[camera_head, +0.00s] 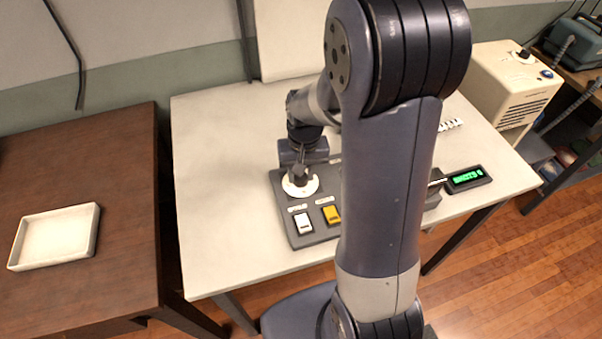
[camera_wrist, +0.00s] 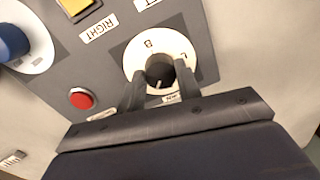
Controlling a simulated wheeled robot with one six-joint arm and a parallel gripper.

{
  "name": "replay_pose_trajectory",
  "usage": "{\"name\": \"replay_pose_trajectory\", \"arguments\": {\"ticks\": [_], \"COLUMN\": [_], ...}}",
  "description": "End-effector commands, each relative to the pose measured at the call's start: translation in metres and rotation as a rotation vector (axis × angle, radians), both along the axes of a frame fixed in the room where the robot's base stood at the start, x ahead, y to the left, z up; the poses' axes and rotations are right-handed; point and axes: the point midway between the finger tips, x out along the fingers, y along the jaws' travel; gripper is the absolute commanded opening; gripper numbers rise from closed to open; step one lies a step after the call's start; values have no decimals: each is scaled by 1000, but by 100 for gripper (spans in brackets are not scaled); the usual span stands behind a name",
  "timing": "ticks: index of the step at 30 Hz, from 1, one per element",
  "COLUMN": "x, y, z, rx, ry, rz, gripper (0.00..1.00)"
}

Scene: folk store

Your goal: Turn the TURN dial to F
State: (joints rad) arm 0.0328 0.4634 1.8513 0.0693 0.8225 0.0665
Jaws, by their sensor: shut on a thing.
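The dial in my gripper is a dark knob (camera_wrist: 159,68) on a round white disc (camera_wrist: 140,56) with letters around it. One letter reads B; others are partly hidden or too small to read. A pale mark on the knob points toward the bottom of the wrist view. My gripper (camera_wrist: 160,84) is shut on the knob, one finger on each side. In the head view the white disc (camera_head: 313,187) sits at the back left of the dark grey panel (camera_head: 305,236), under my gripper (camera_head: 299,171). A small label near the fingers is partly hidden.
The panel also has a white switch (camera_head: 303,223), a yellow switch (camera_head: 331,214), a red button (camera_wrist: 82,98) and a blue knob (camera_wrist: 10,41). A green-lit display (camera_head: 467,178) stands right. A white tray (camera_head: 55,237) lies on the brown table. My arm hides part of the panel.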

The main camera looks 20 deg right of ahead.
Motion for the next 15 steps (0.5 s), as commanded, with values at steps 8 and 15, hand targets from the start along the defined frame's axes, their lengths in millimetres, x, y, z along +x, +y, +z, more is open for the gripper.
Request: {"name": "replay_pose_trajectory", "arguments": {"ticks": [8,15], "x": [1,2], "y": [0,-1], "z": [-1,0], "rx": [0,0], "ry": [-1,-2], "rz": [260,470], "gripper": [10,10]}}
